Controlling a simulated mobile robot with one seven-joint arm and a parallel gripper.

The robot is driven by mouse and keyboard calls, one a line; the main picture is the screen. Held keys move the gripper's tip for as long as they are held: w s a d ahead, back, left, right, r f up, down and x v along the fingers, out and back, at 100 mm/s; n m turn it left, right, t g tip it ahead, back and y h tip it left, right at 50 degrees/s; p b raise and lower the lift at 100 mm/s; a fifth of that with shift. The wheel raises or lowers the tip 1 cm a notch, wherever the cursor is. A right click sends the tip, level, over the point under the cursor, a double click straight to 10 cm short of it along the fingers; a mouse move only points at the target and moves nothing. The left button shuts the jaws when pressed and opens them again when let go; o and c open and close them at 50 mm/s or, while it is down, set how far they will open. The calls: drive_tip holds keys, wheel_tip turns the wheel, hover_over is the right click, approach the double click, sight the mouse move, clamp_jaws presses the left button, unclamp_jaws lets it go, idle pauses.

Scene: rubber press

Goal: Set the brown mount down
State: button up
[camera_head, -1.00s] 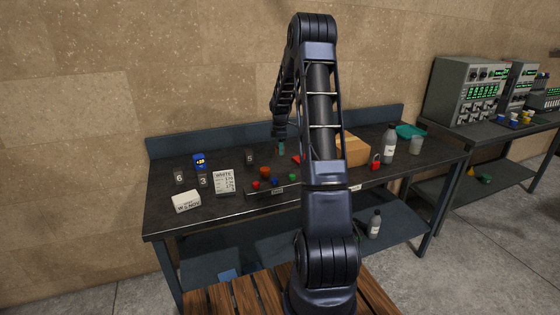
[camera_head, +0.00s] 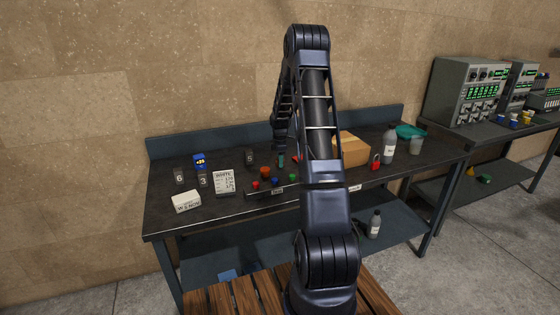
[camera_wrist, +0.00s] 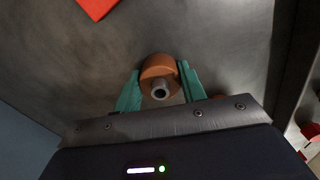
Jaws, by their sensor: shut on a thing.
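The brown mount (camera_wrist: 160,77) shows in the wrist view as a round brown piece with a grey metal stud pointing toward the camera. My gripper (camera_wrist: 160,90) has its two teal fingers on either side of it, shut on it. In the head view my gripper (camera_head: 281,160) points down low over the dark workbench (camera_head: 330,185). The mount cannot be made out clearly there. I cannot tell whether its underside touches the bench.
An orange-brown round piece (camera_head: 265,171) and small red, blue and green knobs (camera_head: 275,182) stand close by, toward the front. A flat red piece (camera_wrist: 97,7) lies near the mount. A cardboard box (camera_head: 352,150) stands to the right. Number tags and a white card (camera_head: 224,182) are left.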

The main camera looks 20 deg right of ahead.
drive_tip(key=o, duration=1.1)
drive_tip(key=shift+c, duration=0.2)
wheel_tip(320, 180, up, 12)
drive_tip(key=s+a+r+m+t, duration=0.1)
drive_tip(key=s+a+r+m, duration=0.4)
drive_tip(key=s+r, duration=0.6)
drive_tip(key=s+a+r+m+t, duration=0.1)
drive_tip(key=s+a+r+m, duration=0.3)
drive_tip(key=s, duration=0.7)
drive_tip(key=s+a+r+m+t, duration=0.15)
drive_tip(key=s+a+r, duration=0.35)
drive_tip(key=s, duration=0.6)
drive_tip(key=s+f+m+t, duration=0.1)
drive_tip(key=s+m, duration=0.4)
drive_tip(key=s, duration=0.7)
drive_tip(key=shift+a, duration=0.4)
